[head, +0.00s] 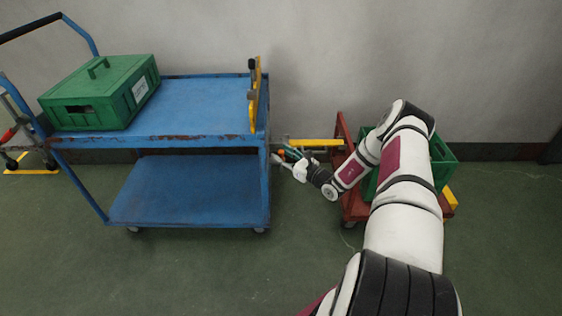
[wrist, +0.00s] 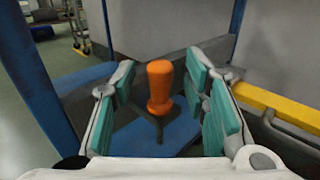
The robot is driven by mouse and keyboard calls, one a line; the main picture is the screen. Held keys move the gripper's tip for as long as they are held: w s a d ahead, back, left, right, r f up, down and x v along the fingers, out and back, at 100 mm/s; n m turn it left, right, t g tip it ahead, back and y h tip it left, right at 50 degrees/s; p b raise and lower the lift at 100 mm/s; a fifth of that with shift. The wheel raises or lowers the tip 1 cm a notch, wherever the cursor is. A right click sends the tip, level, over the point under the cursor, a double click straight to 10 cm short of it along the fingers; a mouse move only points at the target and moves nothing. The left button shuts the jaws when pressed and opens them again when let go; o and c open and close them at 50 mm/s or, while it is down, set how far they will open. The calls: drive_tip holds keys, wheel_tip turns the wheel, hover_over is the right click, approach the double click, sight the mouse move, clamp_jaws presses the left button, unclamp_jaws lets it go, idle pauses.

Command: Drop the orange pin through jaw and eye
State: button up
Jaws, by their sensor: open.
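The orange pin (wrist: 160,86) stands upright in the wrist view, its knobbed handle between my fingers. My gripper (wrist: 161,76) is open, a teal-padded finger on each side of the pin, with a visible gap on the left; contact on the right is unclear. In the head view my gripper (head: 286,153) is at the right end of the blue trolley (head: 190,135), with a small orange spot beside it. The jaw and eye cannot be made out clearly; my gripper partly hides that area.
A yellow bar (head: 315,142) runs from the red cart (head: 343,133) toward the trolley; a yellow bar (wrist: 285,108) also shows in the wrist view. A green box (head: 100,95) sits on the trolley. A green crate (head: 442,160) is on the cart, partly behind my arm.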

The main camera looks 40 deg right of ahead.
drive_tip(key=shift+w+a, duration=0.1)
drive_tip(key=shift+w, duration=0.45)
clamp_jaws()
drive_tip(key=shift+r, duration=0.1)
